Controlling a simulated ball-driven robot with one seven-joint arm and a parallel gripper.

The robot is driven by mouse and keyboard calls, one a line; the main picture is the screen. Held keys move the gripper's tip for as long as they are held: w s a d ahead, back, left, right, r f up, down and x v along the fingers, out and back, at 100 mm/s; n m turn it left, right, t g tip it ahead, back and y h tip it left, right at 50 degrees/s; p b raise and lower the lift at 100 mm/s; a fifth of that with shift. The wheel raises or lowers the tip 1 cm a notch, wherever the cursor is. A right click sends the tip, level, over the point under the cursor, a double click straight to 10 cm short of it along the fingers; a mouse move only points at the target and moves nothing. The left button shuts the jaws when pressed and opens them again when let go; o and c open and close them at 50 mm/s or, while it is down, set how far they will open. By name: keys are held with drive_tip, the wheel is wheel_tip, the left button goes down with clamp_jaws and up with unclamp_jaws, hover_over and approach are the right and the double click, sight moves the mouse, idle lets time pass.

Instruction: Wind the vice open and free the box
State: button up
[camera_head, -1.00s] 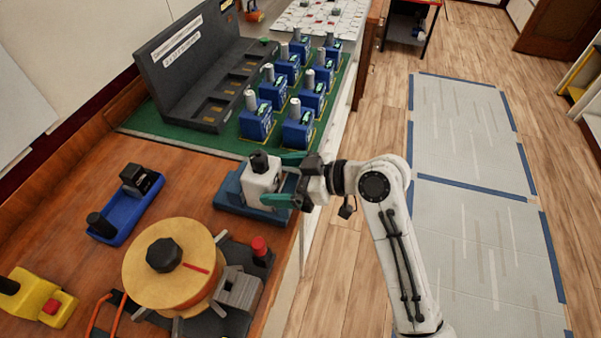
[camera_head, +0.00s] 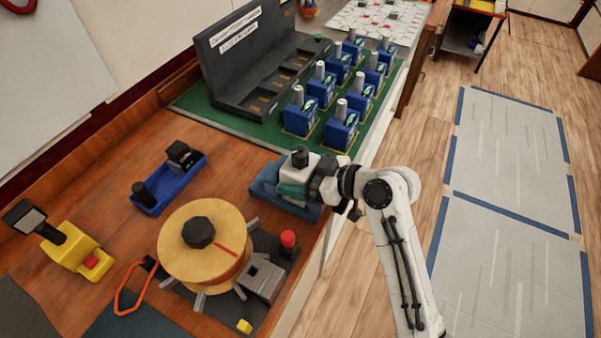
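A blue base (camera_head: 264,179) sits near the table's right edge, with a pale block (camera_head: 293,174) on it topped by a black knob (camera_head: 300,156). I cannot tell for sure whether this is the vice and box. My gripper (camera_head: 294,184) is at this block from the right, a teal finger along its near side. The far finger is hidden, so I cannot tell whether the grip is closed. Another blue holder (camera_head: 168,190) lies to the left, with a black upright cylinder (camera_head: 144,193) at one end and a dark box (camera_head: 180,154) at the other.
A wooden drum (camera_head: 203,260) with a black knob and a red button (camera_head: 288,238) stand in front. A yellow device (camera_head: 72,250) is at left. Blue breakers (camera_head: 340,133) stand in rows on a green mat behind. Floor at right is open.

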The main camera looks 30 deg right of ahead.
drive_tip(key=c, duration=0.7)
drive_tip(key=shift+s+d, duration=0.15)
idle(0.3)
drive_tip(key=o, duration=1.2)
drive_tip(key=b+v, duration=0.1)
drive_tip(key=v, duration=1)
drive_tip(key=shift+f+b, duration=0.1)
drive_tip(key=shift+b, duration=0.3)
